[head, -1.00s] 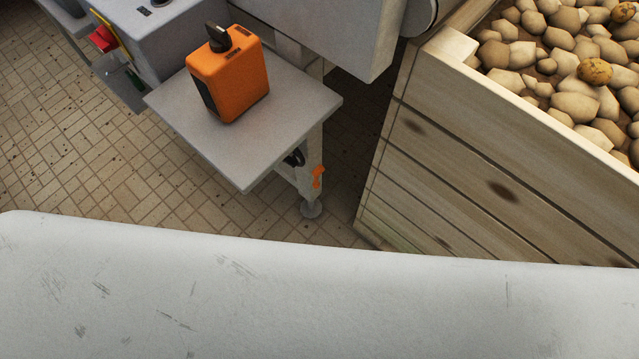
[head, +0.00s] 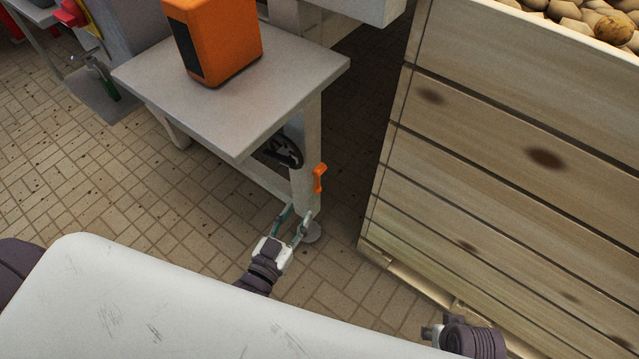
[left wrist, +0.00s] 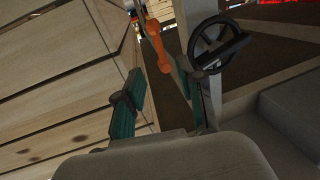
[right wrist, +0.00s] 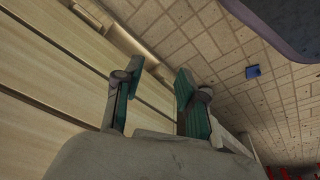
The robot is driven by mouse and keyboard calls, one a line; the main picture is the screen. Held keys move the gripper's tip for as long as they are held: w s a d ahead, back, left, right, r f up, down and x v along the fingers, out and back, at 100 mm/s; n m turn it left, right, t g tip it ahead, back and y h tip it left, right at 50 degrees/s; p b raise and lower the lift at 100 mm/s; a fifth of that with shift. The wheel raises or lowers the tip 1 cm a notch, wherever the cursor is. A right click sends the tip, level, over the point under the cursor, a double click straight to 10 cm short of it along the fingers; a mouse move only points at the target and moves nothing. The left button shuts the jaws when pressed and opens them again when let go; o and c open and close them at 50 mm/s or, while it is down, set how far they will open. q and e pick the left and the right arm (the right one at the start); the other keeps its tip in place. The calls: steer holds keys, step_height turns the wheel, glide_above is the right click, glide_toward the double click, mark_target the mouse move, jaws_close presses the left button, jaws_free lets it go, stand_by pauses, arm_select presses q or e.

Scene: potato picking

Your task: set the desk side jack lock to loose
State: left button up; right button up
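The desk side jack lock looks to be the orange lever (head: 319,178) on the grey table leg in the head view. It stands near upright on the leg's right side. It also shows in the left wrist view (left wrist: 158,46), ahead of the fingers. My left gripper (head: 294,218) is open and empty, below and left of the lever and apart from it. Its two green-padded fingers show wide apart in the left wrist view (left wrist: 165,92). My right gripper (head: 432,332) is low by the wooden crate; the right wrist view shows it open and empty (right wrist: 157,82).
A black handwheel (head: 284,152) sits beside the leg under the grey table (head: 285,75), which bears an orange box (head: 222,40). The wooden crate (head: 500,150) of potatoes stands close on the right. A narrow gap lies between leg and crate.

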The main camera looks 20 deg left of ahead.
mark_target(316, 184)
arm_select(q)
steer(key=w, duration=0.3)
steer(key=w+d+b, duration=0.1)
steer(key=w, duration=0.5)
steer(key=shift+w+d+f, duration=0.1)
steer(key=shift+w+d, duration=0.15)
steer(key=shift+w, duration=0.6)
arm_select(e)
steer(key=shift+w+v, duration=0.2)
steer(key=shift+v, duration=0.75)
steer(key=shift+w+v, duration=0.2)
steer(key=shift+v, duration=0.7)
steer(key=shift+w+v, duration=0.15)
steer(key=shift+v, duration=0.8)
steer(key=shift+r, duration=0.15)
arm_select(q)
jaws_close()
